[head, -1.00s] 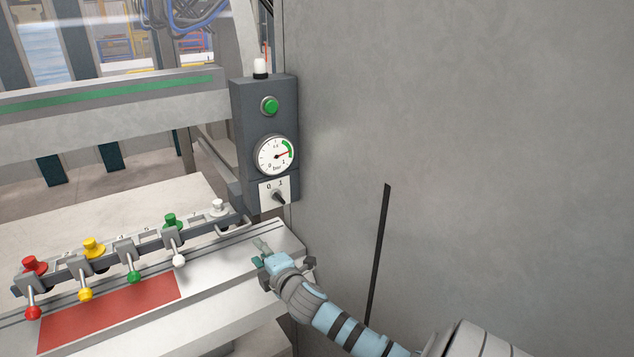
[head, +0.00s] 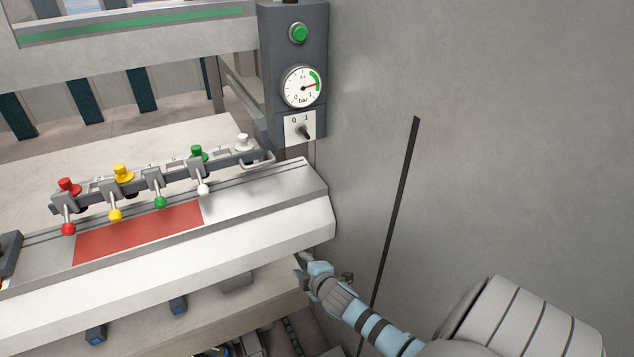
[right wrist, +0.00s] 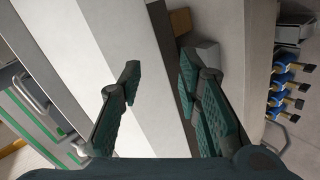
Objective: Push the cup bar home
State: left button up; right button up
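The cup bar (head: 140,184) is a dark rail with red, yellow, green and white cups and ball-ended levers. It lies along the table behind a red plate (head: 138,233). A light loop handle (head: 262,161) is at its right end, beside the gauge column. My right gripper (head: 303,266) is below and to the right of the bar, near the table's front right corner, apart from the bar. In the right wrist view its two fingers (right wrist: 158,85) stand apart with nothing between them. My left gripper is not in view.
A dark control column (head: 293,75) carries a green button, a pressure gauge and a 0/1 switch. A large grey wall (head: 500,150) with a black slot closes off the right side. The table's front edge (head: 200,255) lies close to my right gripper.

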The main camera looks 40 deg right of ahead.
jog(key=s+f+m+g+b, duration=0.1)
jog(key=s+f, duration=0.2)
jog(key=f, duration=0.3)
jog(key=s+a+f+m+g+b, duration=0.1)
jog(key=s+f+b, duration=0.1)
jog(key=f, duration=0.5)
jog(key=shift+s+f+m+y, duration=0.15)
jog(key=shift+s+m+y, duration=0.2)
jog(key=shift+s, duration=0.55)
